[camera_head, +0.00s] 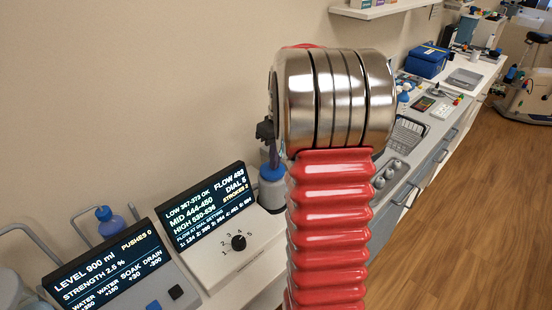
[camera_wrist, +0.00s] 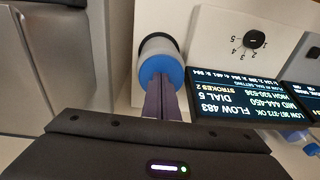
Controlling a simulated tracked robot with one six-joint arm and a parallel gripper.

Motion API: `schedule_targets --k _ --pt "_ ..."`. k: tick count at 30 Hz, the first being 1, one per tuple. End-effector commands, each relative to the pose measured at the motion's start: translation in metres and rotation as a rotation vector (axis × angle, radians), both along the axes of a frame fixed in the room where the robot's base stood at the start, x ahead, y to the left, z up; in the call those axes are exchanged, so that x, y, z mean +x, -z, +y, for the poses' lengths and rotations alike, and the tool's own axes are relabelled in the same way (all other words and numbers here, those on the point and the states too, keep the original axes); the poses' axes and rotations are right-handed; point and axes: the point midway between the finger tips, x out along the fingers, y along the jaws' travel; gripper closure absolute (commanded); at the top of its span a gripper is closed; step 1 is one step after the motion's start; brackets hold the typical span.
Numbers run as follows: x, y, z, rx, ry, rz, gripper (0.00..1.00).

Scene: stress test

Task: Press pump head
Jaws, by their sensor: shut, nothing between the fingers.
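The pump has a blue collar or head (camera_head: 271,173) on a pale body and stands just right of the flow display in the head view. It shows in the wrist view as a round blue ring (camera_wrist: 150,67) with a pale grey part. My gripper (camera_wrist: 160,80) is shut and empty, its dark fingers overlapping the blue ring's edge; I cannot tell whether they touch it. In the head view my red arm hides most of my gripper. The flow display (camera_head: 207,205) reads FLOW 483, DIAL 5, STROKES 2, with OK beside LOW 367-373. A black dial knob (camera_head: 239,242) sits below it.
A second display (camera_head: 105,266) at the left reads LEVEL 900 ml, PUSHES 0, with a blue flask (camera_head: 108,222) behind it. A long counter with a blue box (camera_head: 427,61) and several tools runs along the wall. Wooden floor (camera_head: 465,190) lies open at right.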

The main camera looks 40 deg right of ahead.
Motion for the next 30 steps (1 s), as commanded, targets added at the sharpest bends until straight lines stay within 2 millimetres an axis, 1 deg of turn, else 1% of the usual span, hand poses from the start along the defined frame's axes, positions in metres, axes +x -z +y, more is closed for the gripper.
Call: schedule_targets --k 1,2,5,8,24,27,30 --pt "-0.002 0.007 0.001 0.007 -0.001 0.011 1.00" --pt "-0.002 0.006 0.001 0.007 -0.001 0.011 1.00" --pt "-0.002 0.000 0.001 0.007 -0.002 0.011 1.00" --pt "-0.002 -0.011 0.001 0.004 -0.004 0.008 1.00" --pt "-0.007 -0.106 -0.005 -0.002 -0.002 -0.002 1.00" --pt "-0.008 -0.121 -0.006 -0.002 -0.003 -0.002 1.00" --pt "-0.009 -0.132 -0.006 -0.001 -0.003 -0.002 1.00"
